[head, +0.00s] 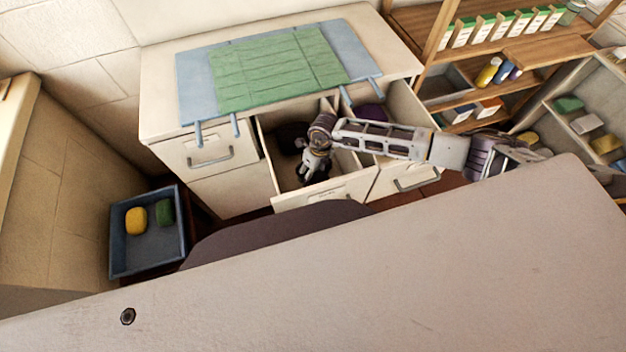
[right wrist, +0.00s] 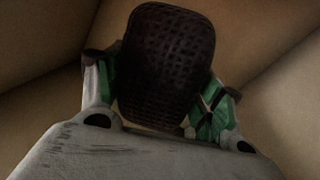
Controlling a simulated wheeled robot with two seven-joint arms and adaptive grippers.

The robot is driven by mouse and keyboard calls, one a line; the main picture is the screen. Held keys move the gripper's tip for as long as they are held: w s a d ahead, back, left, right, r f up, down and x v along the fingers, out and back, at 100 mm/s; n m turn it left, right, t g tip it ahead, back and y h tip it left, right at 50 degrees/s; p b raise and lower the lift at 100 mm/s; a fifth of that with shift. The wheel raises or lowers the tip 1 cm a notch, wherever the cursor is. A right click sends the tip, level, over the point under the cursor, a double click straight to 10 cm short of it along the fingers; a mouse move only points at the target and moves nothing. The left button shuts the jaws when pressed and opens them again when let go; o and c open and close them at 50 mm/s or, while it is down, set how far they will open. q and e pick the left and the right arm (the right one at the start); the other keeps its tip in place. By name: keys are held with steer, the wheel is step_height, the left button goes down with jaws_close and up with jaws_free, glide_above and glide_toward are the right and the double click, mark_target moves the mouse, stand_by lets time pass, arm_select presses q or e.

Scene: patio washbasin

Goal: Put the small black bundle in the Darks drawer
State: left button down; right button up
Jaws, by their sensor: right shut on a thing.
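My right gripper (head: 314,168) reaches down inside the open middle drawer (head: 265,150) of the cream cabinet. In the right wrist view it is shut on the small black bundle (right wrist: 166,65), a dark, rounded, textured bundle between the green-padded fingers. The drawer's pale walls surround it there. In the head view the bundle is mostly hidden by the gripper, and I cannot tell whether it touches the drawer floor. Another dark thing (head: 291,135) lies towards the back of this drawer. The drawer front has a small label, too small to read. My left gripper is not in view.
To the right, another open drawer (head: 408,103) holds a purple thing (head: 371,115). A closed drawer (head: 208,153) is on the left. A green mat (head: 280,70) on a blue cloth covers the cabinet top. A blue bin (head: 148,259) with yellow and green pieces stands at lower left.

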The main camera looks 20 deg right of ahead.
steer(key=shift+f, duration=0.8)
steer(key=shift+f, duration=1.85)
steer(key=shift+f, duration=0.1)
steer(key=o, duration=1.1)
steer(key=shift+c, duration=0.2)
steer(key=r, duration=0.4)
steer(key=d+r, duration=0.1)
steer(key=r, duration=0.3)
steer(key=d+r, duration=0.1)
steer(key=r, duration=0.3)
steer(key=shift+w, duration=0.4)
